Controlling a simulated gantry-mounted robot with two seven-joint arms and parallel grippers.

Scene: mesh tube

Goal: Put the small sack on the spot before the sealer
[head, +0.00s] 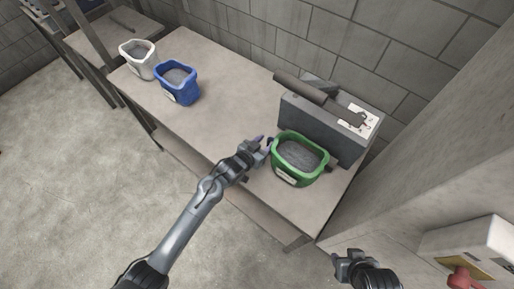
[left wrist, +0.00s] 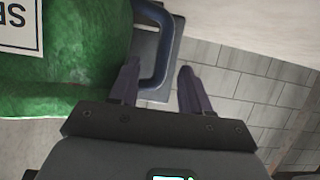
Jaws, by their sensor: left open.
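A green sack (head: 299,177) with a dark grey filling and a white label stands upright on the table, directly in front of the grey sealer (head: 322,124). It also shows at the left of the left wrist view (left wrist: 75,60). My left gripper (head: 264,144) is open just left of the green sack's rim. In the left wrist view its fingers (left wrist: 158,88) are apart, with no sack between them. A blue sack (head: 177,83) and a white sack (head: 138,58) stand at the table's far left. The spot's marking cannot be made out. My right gripper (head: 343,262) is low at right, its jaws unclear.
The table (head: 222,92) is clear between the blue sack and the sealer. A block wall runs behind it, and a concrete pillar stands at right. A box with a red knob (head: 463,279) is at lower right. A dark loop handle (left wrist: 158,60) shows beyond my left fingers.

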